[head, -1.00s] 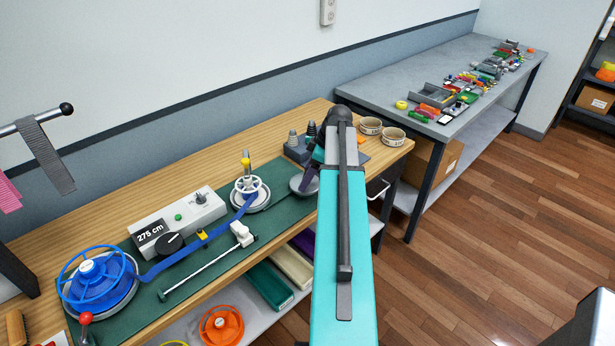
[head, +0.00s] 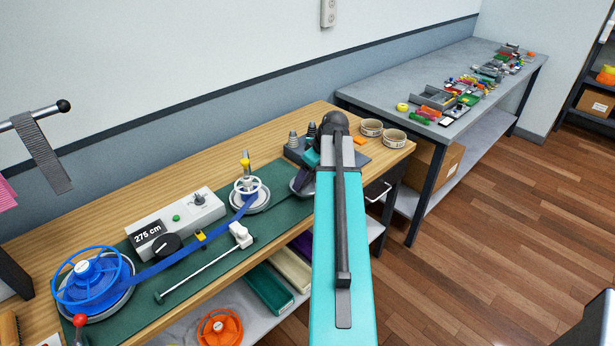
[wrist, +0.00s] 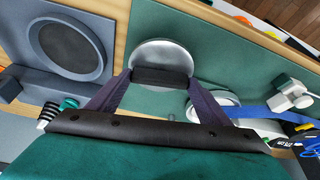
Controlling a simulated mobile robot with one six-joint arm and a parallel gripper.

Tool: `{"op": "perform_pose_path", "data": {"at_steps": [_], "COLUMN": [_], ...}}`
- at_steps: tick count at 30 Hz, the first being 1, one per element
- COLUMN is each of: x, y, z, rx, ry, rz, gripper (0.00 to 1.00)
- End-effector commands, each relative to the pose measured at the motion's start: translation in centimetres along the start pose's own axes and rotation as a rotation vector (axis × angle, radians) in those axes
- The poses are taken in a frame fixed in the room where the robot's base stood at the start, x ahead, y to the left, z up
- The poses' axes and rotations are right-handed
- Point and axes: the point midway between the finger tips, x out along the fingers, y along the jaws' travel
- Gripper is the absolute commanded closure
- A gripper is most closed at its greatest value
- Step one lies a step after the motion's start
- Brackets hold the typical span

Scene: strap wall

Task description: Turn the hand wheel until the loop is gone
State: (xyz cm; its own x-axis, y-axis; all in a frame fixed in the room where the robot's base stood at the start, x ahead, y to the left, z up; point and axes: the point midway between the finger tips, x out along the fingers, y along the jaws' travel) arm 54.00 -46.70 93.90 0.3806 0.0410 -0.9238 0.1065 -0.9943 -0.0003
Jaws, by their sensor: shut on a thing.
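A grey round disc (head: 302,190) lies at the right end of the green mat, partly hidden by my gripper (wrist: 160,78). In the wrist view a dark bar (wrist: 162,76) crosses this disc (wrist: 160,52), and my two purple fingers close on its ends. Beside it stands a white spoked wheel (head: 249,187) with a yellow-topped post. A blue strap (head: 190,249) runs from that wheel to a blue spoked reel (head: 92,281) at the left. The strap looks fairly straight, with no clear loop showing. I cannot tell for certain which wheel is the hand wheel.
A white box (head: 203,207) with a display reading 275 cm stands behind the strap. A thin rod with a white slider (head: 240,234) lies in front. Two round tins (head: 393,138) and a grey block (head: 347,157) stand near my gripper.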

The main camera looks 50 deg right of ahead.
Motion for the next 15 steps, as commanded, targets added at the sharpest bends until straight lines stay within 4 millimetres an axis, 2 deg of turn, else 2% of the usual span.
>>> {"op": "perform_pose_path", "data": {"at_steps": [12,13,15], "x": [-0.05,-0.05,-0.05], "y": [0.02,0.03,0.03], "z": [-0.04,-0.04,-0.03], "rx": [0.005,0.005,0.004], "ry": [0.0,0.0,0.0], "rz": [0.003,0.003,0.003], "gripper": [0.51,0.25,0.13]}}
